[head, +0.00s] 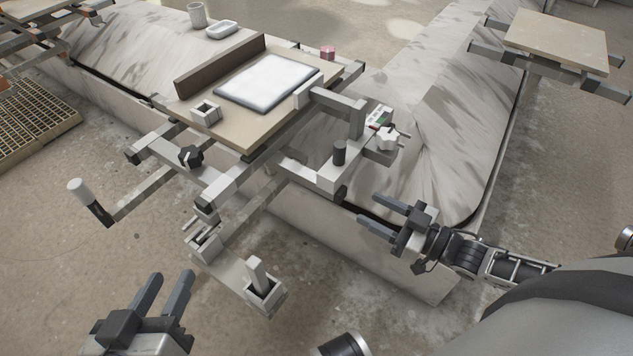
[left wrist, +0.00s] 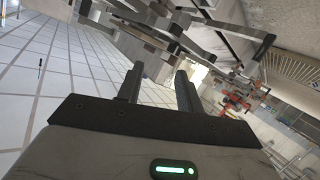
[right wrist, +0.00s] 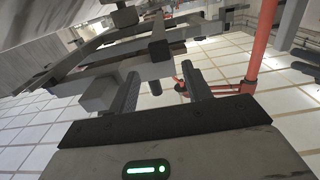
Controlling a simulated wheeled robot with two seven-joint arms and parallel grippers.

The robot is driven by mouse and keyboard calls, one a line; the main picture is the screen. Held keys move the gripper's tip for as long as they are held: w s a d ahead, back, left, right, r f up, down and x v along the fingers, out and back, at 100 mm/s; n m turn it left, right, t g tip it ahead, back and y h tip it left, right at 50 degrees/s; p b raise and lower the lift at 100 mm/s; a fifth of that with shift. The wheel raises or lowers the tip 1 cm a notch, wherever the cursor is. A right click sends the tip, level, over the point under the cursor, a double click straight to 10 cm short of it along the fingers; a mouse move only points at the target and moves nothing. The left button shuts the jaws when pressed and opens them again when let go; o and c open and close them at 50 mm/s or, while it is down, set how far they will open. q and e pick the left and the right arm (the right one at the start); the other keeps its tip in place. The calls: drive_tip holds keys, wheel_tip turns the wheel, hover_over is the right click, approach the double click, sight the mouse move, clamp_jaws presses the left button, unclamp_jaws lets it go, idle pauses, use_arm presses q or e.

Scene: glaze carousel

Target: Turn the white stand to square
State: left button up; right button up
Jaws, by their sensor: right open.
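A white square slab (head: 265,82) lies on a beige board (head: 243,138); I take it as the white stand, but cannot be sure. Its edges look slightly turned against the board's edges. A dark brown fence (head: 222,64) stands along its far left side, and a pale block (head: 306,92) is at its right corner. My left gripper (head: 170,280) is open and empty at the lower left, well apart from the board. My right gripper (head: 372,213) is open and empty, right of and below the board. Both finger pairs show apart in the left wrist view (left wrist: 158,84) and right wrist view (right wrist: 160,84).
A small hollow white box (head: 205,111), a pink cube (head: 328,53), a white cup (head: 197,14) and a dish (head: 222,30) are near the slab. A black knob (head: 190,156), black post (head: 339,152), white star knob (head: 388,138), crank handle (head: 80,190) and upright lever (head: 257,272) stick out in front.

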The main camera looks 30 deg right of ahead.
sight(319, 183)
drive_tip(key=b+x, duration=0.3)
drive_tip(key=x, duration=1)
drive_tip(key=shift+w+a+b, duration=0.15)
drive_tip(key=shift+b, duration=0.2)
drive_tip(key=shift+w, duration=0.1)
clamp_jaws()
use_arm(q)
drive_tip(key=shift+w+d+r+n+t+h, duration=0.25)
drive_tip(key=shift+d+r+n+t+h, duration=0.25)
drive_tip(key=shift+r+n+h, duration=0.3)
use_arm(e)
drive_tip(key=shift+a+r, duration=0.1)
drive_tip(key=shift+a, duration=0.05)
